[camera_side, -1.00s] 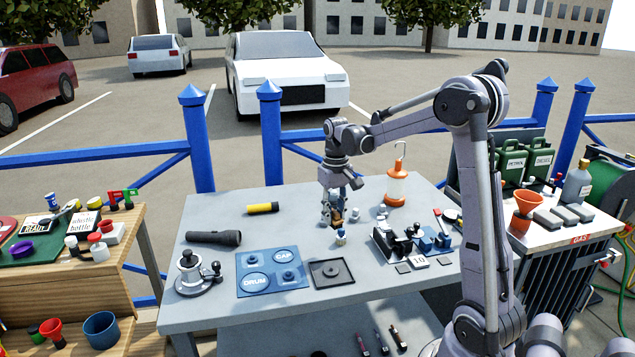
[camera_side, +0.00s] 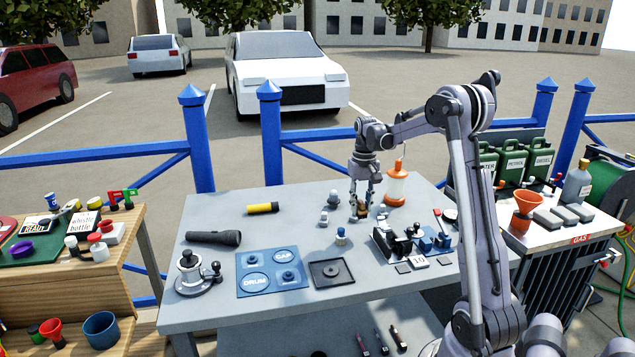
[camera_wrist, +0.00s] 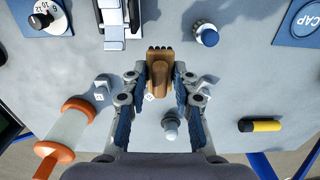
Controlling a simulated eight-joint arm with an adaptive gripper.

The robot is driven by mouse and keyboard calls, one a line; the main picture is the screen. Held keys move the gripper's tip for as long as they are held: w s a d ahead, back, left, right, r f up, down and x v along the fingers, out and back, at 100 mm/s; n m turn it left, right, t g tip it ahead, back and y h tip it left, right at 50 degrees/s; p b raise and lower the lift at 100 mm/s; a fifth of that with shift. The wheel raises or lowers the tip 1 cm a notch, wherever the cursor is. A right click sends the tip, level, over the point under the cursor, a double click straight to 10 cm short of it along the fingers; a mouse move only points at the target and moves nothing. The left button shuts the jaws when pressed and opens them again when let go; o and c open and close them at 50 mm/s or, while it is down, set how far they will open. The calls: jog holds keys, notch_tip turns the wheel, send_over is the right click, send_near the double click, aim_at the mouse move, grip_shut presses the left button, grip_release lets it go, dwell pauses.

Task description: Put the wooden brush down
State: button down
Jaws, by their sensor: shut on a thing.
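The wooden brush (camera_wrist: 161,77) is brown with dark bristles at its far end. It is between the two fingers of my gripper (camera_wrist: 160,88) in the wrist view, and the fingers are shut on it. In the side view the brush (camera_side: 361,211) shows small and partly hidden between the fingertips of my gripper (camera_side: 362,205), low over the grey table (camera_side: 290,215). I cannot tell whether the brush touches the table top.
An orange lantern (camera_side: 396,188) stands close behind my gripper on the right. A small grey-white piece (camera_side: 333,199) stands to its left. A blue-and-white knob (camera_side: 341,236) and a black-and-white device (camera_side: 392,241) are in front. Bare table lies left, towards the yellow flashlight (camera_side: 263,208).

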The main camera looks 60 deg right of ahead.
jog(key=w+f, duration=0.1)
jog(key=w+a, duration=0.1)
jog(key=w+f, duration=0.1)
jog(key=w, duration=0.1)
jog(key=shift+a+f, duration=0.2)
jog(key=shift+f, duration=2.1)
jog(key=shift+f, duration=0.1)
jog(key=c, duration=1.1)
grip_release()
jog(key=shift+o, duration=0.2)
